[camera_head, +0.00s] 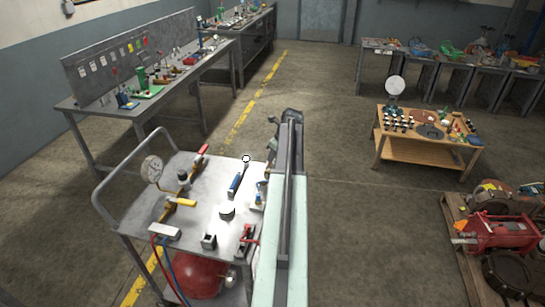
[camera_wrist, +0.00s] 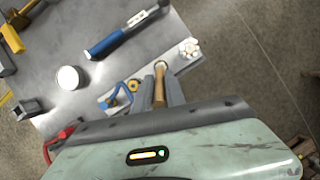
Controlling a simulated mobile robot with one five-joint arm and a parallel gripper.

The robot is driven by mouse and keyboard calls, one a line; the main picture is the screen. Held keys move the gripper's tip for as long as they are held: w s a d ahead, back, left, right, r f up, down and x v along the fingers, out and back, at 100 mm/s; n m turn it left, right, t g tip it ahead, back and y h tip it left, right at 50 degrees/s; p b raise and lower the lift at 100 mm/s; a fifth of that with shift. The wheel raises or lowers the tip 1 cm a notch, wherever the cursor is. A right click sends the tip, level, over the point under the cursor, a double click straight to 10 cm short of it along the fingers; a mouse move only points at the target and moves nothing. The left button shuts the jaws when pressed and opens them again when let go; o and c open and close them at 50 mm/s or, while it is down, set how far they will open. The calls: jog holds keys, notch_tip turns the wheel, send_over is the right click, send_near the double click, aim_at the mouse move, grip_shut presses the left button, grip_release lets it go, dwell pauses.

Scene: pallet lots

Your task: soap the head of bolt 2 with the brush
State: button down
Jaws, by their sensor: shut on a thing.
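My gripper (camera_wrist: 160,84) is shut on a brush with a wooden handle (camera_wrist: 159,92) in the wrist view. The brush stands between the two grey fingers over a pale plate (camera_wrist: 174,62); whether its tip touches the plate is hidden. The plate lies near the cart's right edge. On it are a white, lobed lump (camera_wrist: 189,48) to the right of the brush, a brass-coloured nut or bolt head (camera_wrist: 133,86) to the left, and a blue part (camera_wrist: 117,97) further left. No bolt number is readable. My arm hides the gripper in the head view.
The metal cart (camera_head: 205,175) also holds a blue-handled tool (camera_wrist: 108,43), a round white-topped container (camera_wrist: 68,79), a grey block (camera_wrist: 28,109), a red clamp-like tool (camera_wrist: 60,142) and a gauge (camera_head: 152,168). A wooden table (camera_head: 420,152) stands right, across open floor.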

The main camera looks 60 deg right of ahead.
jog(key=shift+w+d, duration=0.1)
jog(key=shift+d, duration=0.35)
jog(key=shift+a, duration=0.15)
jog(key=shift+a, duration=0.35)
jog(key=shift+a, duration=0.1)
jog(key=shift+s+a, duration=0.25)
jog(key=shift+d, duration=0.2)
dwell(0.3)
